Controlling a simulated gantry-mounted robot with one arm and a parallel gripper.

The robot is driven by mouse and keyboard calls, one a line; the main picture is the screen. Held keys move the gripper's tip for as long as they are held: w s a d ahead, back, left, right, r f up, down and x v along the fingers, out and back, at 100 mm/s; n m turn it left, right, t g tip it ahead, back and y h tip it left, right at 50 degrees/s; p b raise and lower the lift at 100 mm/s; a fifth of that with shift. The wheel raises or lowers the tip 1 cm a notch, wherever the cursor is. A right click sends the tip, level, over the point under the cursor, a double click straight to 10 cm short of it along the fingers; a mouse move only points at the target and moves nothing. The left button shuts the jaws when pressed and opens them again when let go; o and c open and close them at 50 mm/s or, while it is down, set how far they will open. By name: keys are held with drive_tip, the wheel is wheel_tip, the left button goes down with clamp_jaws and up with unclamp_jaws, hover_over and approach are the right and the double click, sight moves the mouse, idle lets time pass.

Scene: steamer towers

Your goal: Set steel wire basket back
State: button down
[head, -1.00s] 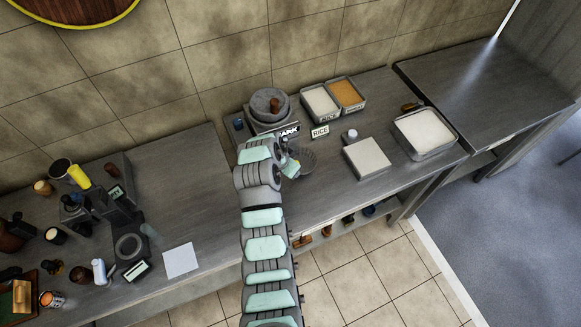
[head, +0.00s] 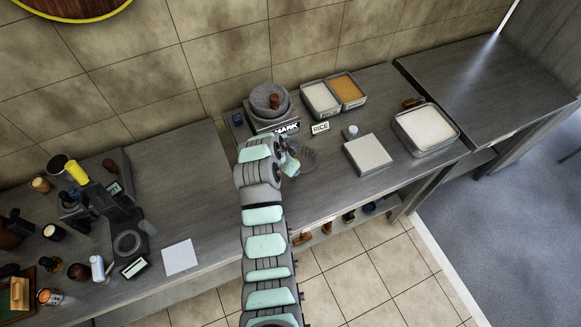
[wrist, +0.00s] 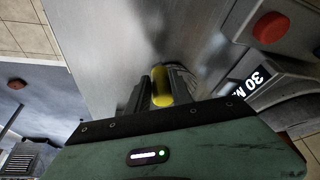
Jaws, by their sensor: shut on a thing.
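The steel wire basket (head: 308,158) shows in the head view as a round grey mesh on or just above the middle counter, right of my gripper (head: 290,163). In the wrist view, the fingers of my gripper (wrist: 160,88) are shut on a yellow handle (wrist: 161,86), which appears to be the basket's. Most of the basket is hidden behind the fingers there. I cannot tell whether the basket touches the counter.
A stone mill (head: 268,100) stands behind my gripper. A rice sign (head: 320,127), a white-topped block (head: 368,154) and filled trays (head: 424,130) are to the right. A scale-like device (head: 128,243) and jars crowd the left counter.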

drive_tip(key=shift+f, duration=0.2)
drive_tip(key=c, duration=1.1)
unclamp_jaws()
drive_tip(key=shift+o, duration=0.2)
drive_tip(key=v, duration=1)
drive_tip(key=shift+s+r+b, duration=0.15)
drive_tip(key=shift+r+b, duration=0.15)
drive_tip(key=shift+r, duration=0.05)
